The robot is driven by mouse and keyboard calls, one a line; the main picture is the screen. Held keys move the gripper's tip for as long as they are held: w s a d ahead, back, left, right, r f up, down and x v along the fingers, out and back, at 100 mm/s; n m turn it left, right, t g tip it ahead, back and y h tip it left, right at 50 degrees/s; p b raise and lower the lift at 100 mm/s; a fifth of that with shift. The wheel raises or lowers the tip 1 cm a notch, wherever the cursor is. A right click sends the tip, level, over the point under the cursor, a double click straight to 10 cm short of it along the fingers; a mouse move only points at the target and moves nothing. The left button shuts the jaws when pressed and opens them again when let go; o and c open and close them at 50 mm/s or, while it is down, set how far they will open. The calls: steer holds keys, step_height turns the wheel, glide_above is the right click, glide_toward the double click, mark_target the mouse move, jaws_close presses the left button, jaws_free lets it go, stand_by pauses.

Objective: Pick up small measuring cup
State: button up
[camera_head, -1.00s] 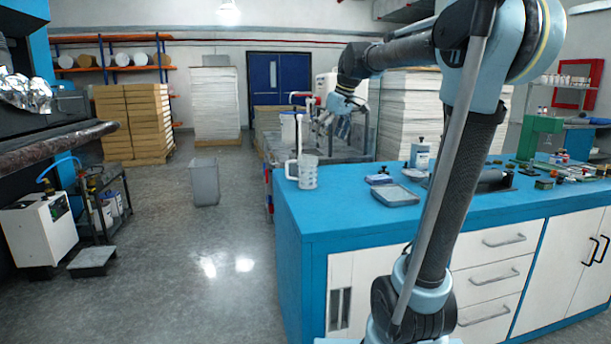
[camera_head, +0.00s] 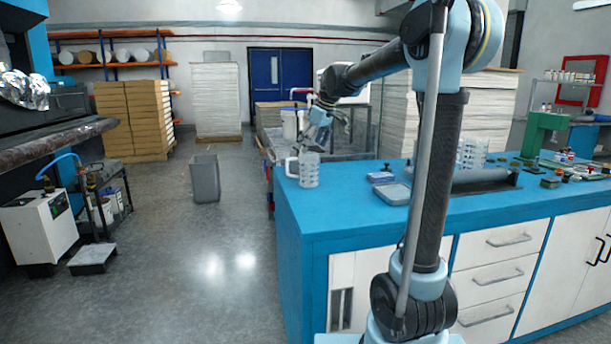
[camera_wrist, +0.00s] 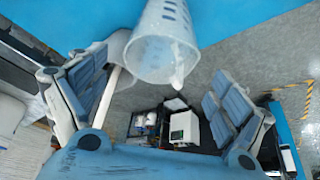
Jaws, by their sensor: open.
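A clear measuring cup with a handle (camera_head: 309,170) stands upright near the far left corner of the blue countertop (camera_head: 340,215). My gripper (camera_head: 322,128) is just above and slightly beyond it, pointing down. In the wrist view, the cup (camera_wrist: 163,45) shows at the top centre, its open rim facing the camera and its spout pointing down in the picture. My open fingers (camera_wrist: 158,68) are spread to its left and right. The cup's upper end is cut off by the frame, and I cannot tell whether a finger touches it.
More clear measuring cups (camera_head: 471,153) stand farther right, partly behind my arm. A grey bin (camera_head: 205,180) stands on the open floor to the left.

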mark_target(307, 160)
steer(key=shift+d+x, duration=0.2)
steer(key=shift+x, duration=3.45)
steer(key=shift+w, duration=0.1)
steer(key=shift+c, duration=0.2)
steer(key=c, duration=1.1)
